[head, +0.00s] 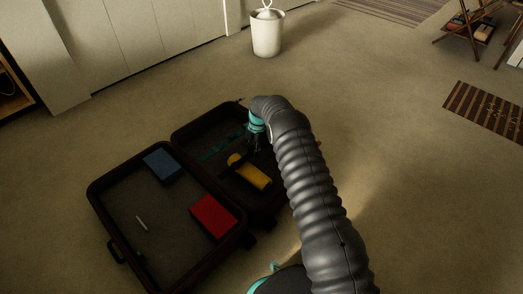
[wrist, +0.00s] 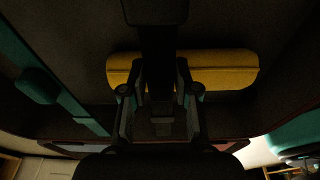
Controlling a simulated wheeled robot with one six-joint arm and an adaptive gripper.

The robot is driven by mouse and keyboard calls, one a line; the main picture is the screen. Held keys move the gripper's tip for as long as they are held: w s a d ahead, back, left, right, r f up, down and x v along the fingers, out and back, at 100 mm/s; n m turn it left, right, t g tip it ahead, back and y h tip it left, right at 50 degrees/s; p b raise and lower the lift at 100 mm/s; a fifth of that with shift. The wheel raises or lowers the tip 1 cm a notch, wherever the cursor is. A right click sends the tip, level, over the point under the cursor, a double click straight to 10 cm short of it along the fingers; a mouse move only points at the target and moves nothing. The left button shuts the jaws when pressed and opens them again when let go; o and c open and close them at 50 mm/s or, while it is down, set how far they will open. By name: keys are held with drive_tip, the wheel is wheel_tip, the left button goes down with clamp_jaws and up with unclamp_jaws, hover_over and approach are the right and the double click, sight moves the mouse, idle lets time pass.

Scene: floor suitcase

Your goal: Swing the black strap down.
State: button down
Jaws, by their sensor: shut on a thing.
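The open suitcase (head: 95,208) lies on the floor in the head view, its two halves side by side. My gripper (head: 257,146) is over the right half. In the wrist view my gripper (wrist: 162,88) is shut on the black strap (wrist: 158,45), a dark band running from the top edge down between the fingers. In the head view the strap is hard to tell from the dark lining. A yellow rolled item (head: 250,172) lies in the right half, close to my gripper; it shows behind the fingers in the wrist view (wrist: 225,70).
A teal strap (wrist: 50,85) runs left of my gripper in the wrist view. A blue box (head: 162,166), a red box (head: 212,216) and a small pale stick (head: 141,223) lie in the left half.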

drive_tip(key=shift+s+a+f, duration=0.2)
drive_tip(key=shift+s+a, duration=0.1)
drive_tip(key=shift+a, duration=0.25)
drive_tip(key=c, duration=1)
unclamp_jaws()
drive_tip(key=shift+f, duration=0.1)
drive_tip(key=shift+o, duration=0.2)
drive_tip(key=shift+w+d, duration=0.1)
drive_tip(key=shift+d, duration=0.2)
wheel_tip(320, 180, up, 12)
drive_tip(key=w+d, duration=0.1)
drive_tip(key=shift+w+d, duration=0.3)
drive_tip(key=shift+w, duration=0.05)
